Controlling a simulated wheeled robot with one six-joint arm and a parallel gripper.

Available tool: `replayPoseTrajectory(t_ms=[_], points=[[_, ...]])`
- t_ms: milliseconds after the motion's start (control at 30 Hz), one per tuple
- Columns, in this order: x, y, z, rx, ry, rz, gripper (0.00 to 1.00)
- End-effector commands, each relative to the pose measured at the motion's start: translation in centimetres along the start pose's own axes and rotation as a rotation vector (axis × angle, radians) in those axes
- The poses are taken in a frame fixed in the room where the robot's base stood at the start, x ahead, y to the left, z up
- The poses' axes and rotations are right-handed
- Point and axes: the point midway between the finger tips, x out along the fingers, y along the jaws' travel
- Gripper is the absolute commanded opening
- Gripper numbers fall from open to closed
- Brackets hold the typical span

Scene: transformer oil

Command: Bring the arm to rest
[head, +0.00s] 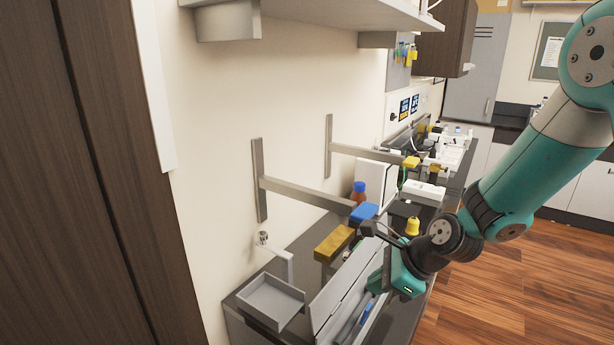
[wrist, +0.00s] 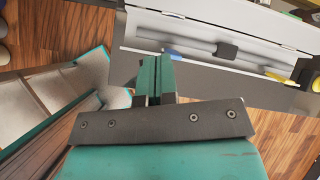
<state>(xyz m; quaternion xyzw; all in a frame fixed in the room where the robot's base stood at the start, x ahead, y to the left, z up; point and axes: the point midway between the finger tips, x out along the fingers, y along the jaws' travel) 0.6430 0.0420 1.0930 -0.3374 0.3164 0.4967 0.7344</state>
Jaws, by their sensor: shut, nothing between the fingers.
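My arm (head: 530,150), teal and grey, reaches down from the upper right in the head view. My gripper (head: 378,283) hangs beside the long open grey case at the counter's front; its fingertips are partly hard to make out there. In the wrist view my gripper (wrist: 156,62) shows two green fingers together, with nothing between them. The fingers point toward the near edge of the open case (wrist: 215,75), and whether they touch it is unclear.
The case holds a blue-handled tool (wrist: 185,55), a dark block (wrist: 228,51) and a yellow item (wrist: 275,76). The wooden floor (head: 510,285) at right is clear.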

Motion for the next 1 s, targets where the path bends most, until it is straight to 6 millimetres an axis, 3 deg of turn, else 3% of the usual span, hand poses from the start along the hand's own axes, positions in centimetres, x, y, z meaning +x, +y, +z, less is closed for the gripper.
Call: replayPoseTrajectory(t_ms=[100, 233, 400, 533, 733, 1000], points=[[-3.6, 3.2, 3.0, -0.445, 0.005, 0.066, 0.00], [-7.5, 7.5, 5.0, -0.953, -0.006, 0.157, 0.00], [-12.3, 13.7, 5.7, -1.594, -0.061, 0.276, 0.00], [-15.0, 17.5, 5.2, -1.981, -0.121, 0.355, 0.00], [-17.0, 20.4, 4.4, -2.288, -0.191, 0.422, 0.00], [-17.2, 20.8, 4.2, -2.327, -0.204, 0.433, 0.00]])
